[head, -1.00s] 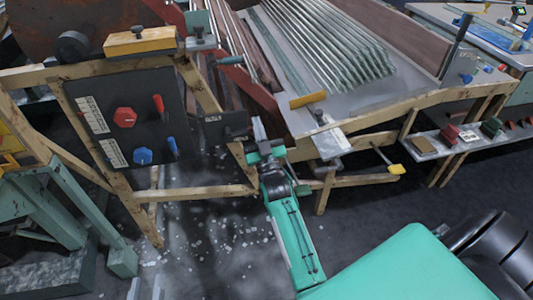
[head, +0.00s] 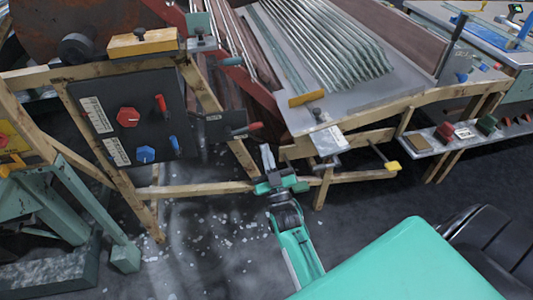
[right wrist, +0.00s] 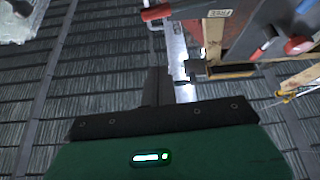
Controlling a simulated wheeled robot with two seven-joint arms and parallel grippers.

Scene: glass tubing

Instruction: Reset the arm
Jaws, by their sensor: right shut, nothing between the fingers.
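My right gripper (head: 267,156) is in the head view, on a teal arm that comes up from the bottom. Its pale fingers are together with nothing between them, pointing up just below a small black box (head: 222,127) with a red-tipped lever (head: 248,128). The gripper appears apart from the lever. In the right wrist view, the gripper's dark mount spans the lower part, and a red handle (right wrist: 157,12) shows beyond it near the top. My left gripper is not in view.
A black panel (head: 128,98) with a red knob (head: 128,117), a blue knob (head: 145,154) and levers hangs on a wooden frame at left. A bench (head: 375,95) bears several glass tubes (head: 325,40). Wooden beams stand close around the gripper. Open dark floor (head: 200,235) lies below, with scattered chips.

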